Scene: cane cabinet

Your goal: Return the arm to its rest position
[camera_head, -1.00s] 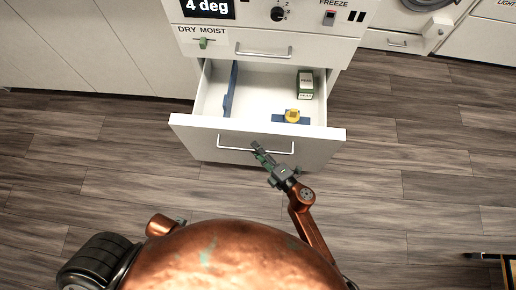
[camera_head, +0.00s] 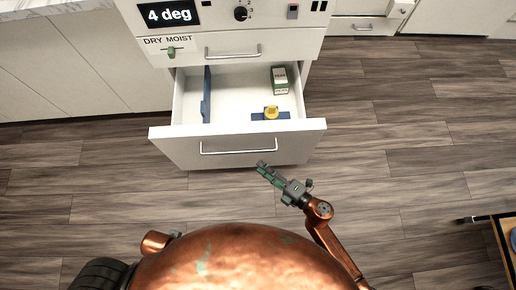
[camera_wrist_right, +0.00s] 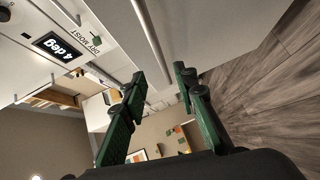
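My right gripper (camera_head: 262,168) is in front of the open drawer, below its bar handle and apart from it. In the right wrist view its two green fingers (camera_wrist_right: 160,82) are spread with nothing between them. The right arm (camera_head: 326,228) is copper and bent at the lower right of the head view. My left gripper is not visible; only a copper stub at my body's left side shows.
The white drawer (camera_head: 187,152) is pulled out, with its handle (camera_head: 238,152) on the front. Inside are a blue divider (camera_head: 206,95), a green-and-white box (camera_head: 279,80) and a yellow item (camera_head: 271,112) on a blue piece. A wooden table (camera_head: 497,232) stands at the lower right. Floor is clear between.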

